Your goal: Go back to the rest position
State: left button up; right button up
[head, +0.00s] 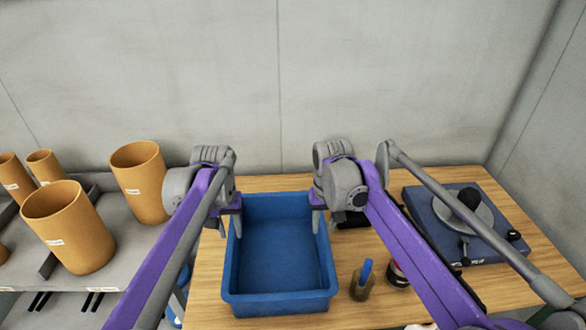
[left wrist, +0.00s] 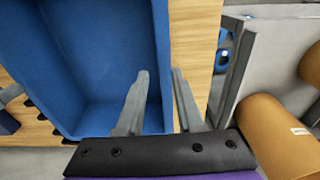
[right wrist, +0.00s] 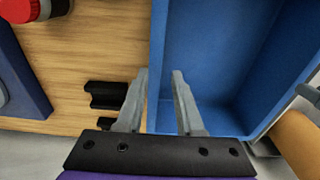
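A blue bin (head: 280,298) stands empty on the wooden table between my two arms. My left gripper (head: 229,225) is at its left wall. In the left wrist view the fingers (left wrist: 160,80) stand apart on either side of the bin's rim, one over the inside and one outside. My right gripper (head: 324,218) is at the right wall. In the right wrist view its fingers (right wrist: 160,78) also stand apart astride the rim. Neither pair looks closed on the wall. The fingertips are partly hidden in the head view.
A blue device with a round plate (head: 452,220) sits at the table's right, partly behind my right arm. Several orange cylinders (head: 70,230) stand on a grey shelf at left. A wall closes the back.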

pick_arm(q)
jog(key=shift+s, duration=0.1)
pick_arm(e)
jog(key=shift+s, duration=0.1)
